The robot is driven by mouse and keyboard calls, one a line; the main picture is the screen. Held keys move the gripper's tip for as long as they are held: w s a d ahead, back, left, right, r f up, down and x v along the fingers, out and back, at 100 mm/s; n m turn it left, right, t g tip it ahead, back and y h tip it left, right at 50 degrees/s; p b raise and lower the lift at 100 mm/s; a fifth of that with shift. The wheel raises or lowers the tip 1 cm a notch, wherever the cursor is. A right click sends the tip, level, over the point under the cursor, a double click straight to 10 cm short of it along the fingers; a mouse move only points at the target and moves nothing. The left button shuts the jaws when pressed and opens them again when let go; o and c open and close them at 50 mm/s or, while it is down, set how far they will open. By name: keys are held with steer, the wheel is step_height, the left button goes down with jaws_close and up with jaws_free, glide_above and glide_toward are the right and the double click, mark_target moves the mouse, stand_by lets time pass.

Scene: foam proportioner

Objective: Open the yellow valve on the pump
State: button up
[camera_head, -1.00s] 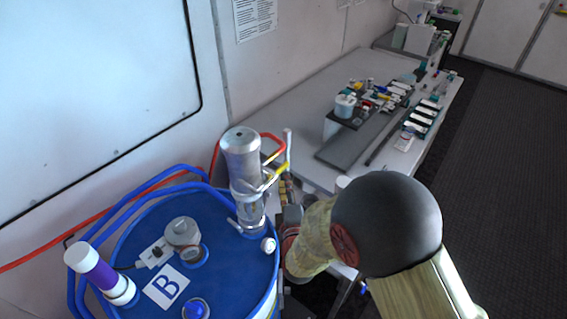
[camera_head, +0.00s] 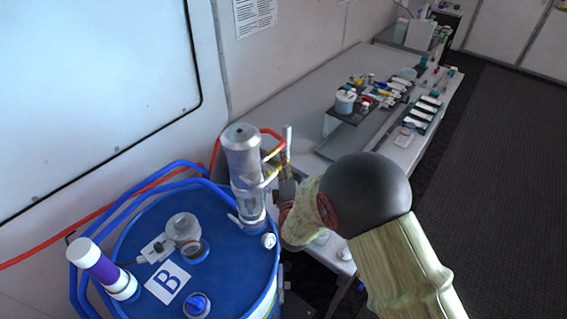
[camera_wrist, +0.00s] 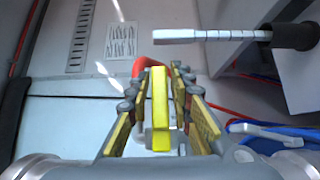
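The silver pump (camera_head: 241,155) stands upright on the blue drum (camera_head: 140,225). Its yellow valve handle (camera_wrist: 160,95) shows in the wrist view as a straight upright bar, and a small part of the yellow valve (camera_head: 271,177) shows in the head view. My gripper (camera_wrist: 162,76) is open around the handle, with one padded finger on each side. A narrow gap seems to lie between the handle and each finger. In the head view my gripper (camera_head: 282,185) is just right of the pump, partly hidden by my wrist.
A red hose (camera_head: 272,134) runs behind the pump to the wall. Blue hoses (camera_head: 172,174) curve along the drum's left. A purple-and-white cylinder (camera_head: 95,262) and a grey fitting (camera_head: 183,230) stand on the drum. A workbench (camera_head: 290,105) with bottles and tools lies behind.

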steer(key=shift+c, duration=0.7)
steer(key=c, duration=0.4)
jaws_close()
